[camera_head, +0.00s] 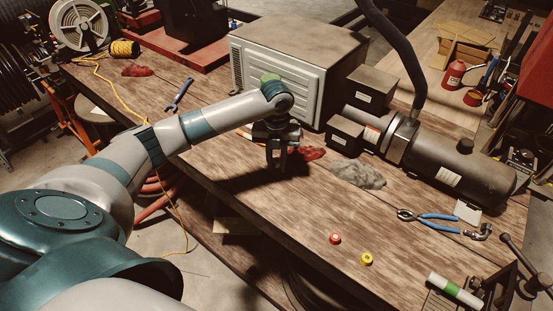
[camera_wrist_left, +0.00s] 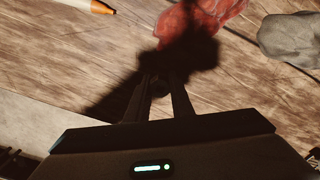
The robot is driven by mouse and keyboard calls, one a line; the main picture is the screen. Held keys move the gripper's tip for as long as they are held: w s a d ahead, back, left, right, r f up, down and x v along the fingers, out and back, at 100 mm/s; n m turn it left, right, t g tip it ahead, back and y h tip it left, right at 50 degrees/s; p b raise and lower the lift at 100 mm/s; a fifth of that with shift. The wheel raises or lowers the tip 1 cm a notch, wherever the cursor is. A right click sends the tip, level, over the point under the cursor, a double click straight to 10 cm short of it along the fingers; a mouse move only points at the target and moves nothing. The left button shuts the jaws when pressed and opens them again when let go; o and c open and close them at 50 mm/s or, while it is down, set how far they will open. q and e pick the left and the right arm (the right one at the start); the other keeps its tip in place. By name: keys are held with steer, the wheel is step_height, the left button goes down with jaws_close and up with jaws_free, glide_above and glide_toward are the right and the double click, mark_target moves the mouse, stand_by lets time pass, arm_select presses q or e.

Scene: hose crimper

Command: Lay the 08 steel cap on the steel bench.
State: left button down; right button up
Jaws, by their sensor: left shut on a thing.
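My left gripper (camera_head: 277,166) is low over the bench, just in front of the grey box-shaped machine. It is shut on a small dark thing (camera_wrist_left: 159,86), which shows between the fingertips in the left wrist view. It is in shadow, so I cannot read a mark on it or tell for sure that it is the 08 steel cap. A red cap (camera_head: 335,238) and a yellow cap (camera_head: 367,259) stand on the front of the bench (camera_head: 250,190). Its top looks like worn wooden planks; I cannot pick out a steel bench. My right gripper is not in view.
A red rag (camera_head: 310,154) and a grey rag (camera_head: 358,175) lie near the left gripper. The grey machine (camera_head: 290,70) and a dark motor (camera_head: 460,165) stand behind. Blue-handled pliers (camera_head: 425,216) lie at right. The planks around the two caps are clear.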

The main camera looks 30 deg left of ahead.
mark_target(276, 160)
arm_select(q)
steer(key=shift+f, duration=0.2)
steer(key=shift+f, duration=0.6)
stand_by(1.0)
steer(key=c, duration=1.5)
jaws_free()
steer(key=shift+o, duration=0.2)
steer(key=shift+r+b, duration=0.45)
steer(key=shift+r, duration=0.05)
step_height(276, 160, up, 16)
steer(key=b, duration=0.4)
steer(key=shift+r, duration=0.2)
